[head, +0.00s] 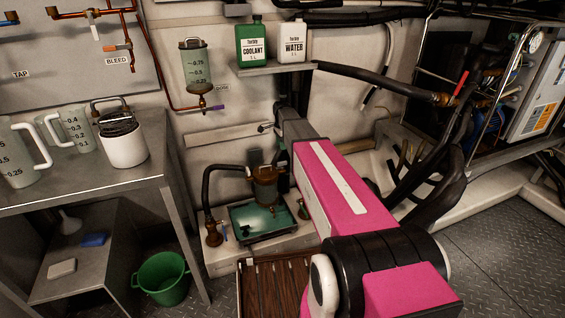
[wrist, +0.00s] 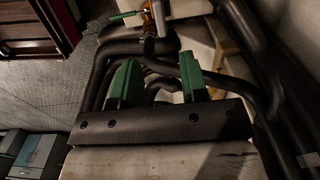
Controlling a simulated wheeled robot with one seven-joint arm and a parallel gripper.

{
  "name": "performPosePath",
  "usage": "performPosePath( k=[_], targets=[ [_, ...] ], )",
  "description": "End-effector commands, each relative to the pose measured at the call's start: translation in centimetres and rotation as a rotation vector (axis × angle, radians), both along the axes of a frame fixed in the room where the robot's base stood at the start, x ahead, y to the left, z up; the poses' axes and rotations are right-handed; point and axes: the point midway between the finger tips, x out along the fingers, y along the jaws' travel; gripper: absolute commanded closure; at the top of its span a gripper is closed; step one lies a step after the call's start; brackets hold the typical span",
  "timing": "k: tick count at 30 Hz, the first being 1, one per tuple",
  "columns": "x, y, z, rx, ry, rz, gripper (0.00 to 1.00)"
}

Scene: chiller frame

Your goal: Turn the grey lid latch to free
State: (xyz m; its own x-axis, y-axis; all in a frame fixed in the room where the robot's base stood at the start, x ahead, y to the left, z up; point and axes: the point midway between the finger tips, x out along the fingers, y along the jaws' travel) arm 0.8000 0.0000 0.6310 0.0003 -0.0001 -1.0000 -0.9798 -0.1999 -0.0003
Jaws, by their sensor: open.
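I cannot make out the grey lid latch for certain in either view. A brown, lidded strainer-like pot (head: 265,186) stands over a green tray (head: 262,221) in the head view, left of my arm. A small lever-like part (head: 266,127) shows on the wall above it, too small to tell what it is. My gripper (wrist: 158,80) shows in the wrist view with its two green fingers apart and nothing between them. Black hoses lie beyond the fingertips. In the head view I cannot pick the gripper out; my pink arm covers part of that area.
Thick black hoses (head: 410,185) crowd the right of my arm. A shelf holds a green coolant bottle (head: 252,43) and a white water bottle (head: 292,42). A bench at left holds jugs and a white canister (head: 123,149). A green bucket (head: 163,280) stands on the floor.

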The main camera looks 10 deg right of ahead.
Motion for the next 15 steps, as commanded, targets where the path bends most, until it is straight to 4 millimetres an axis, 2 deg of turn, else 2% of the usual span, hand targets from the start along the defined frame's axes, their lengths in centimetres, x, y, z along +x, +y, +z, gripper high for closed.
performPosePath(
  k=[5,15],
  targets=[
    [0.1,0.0,-1.4,0.0,0.003,-0.008,0.6],
    [0.1,0.0,-7.3,0.0,0.003,-0.006,0.6]
  ],
)
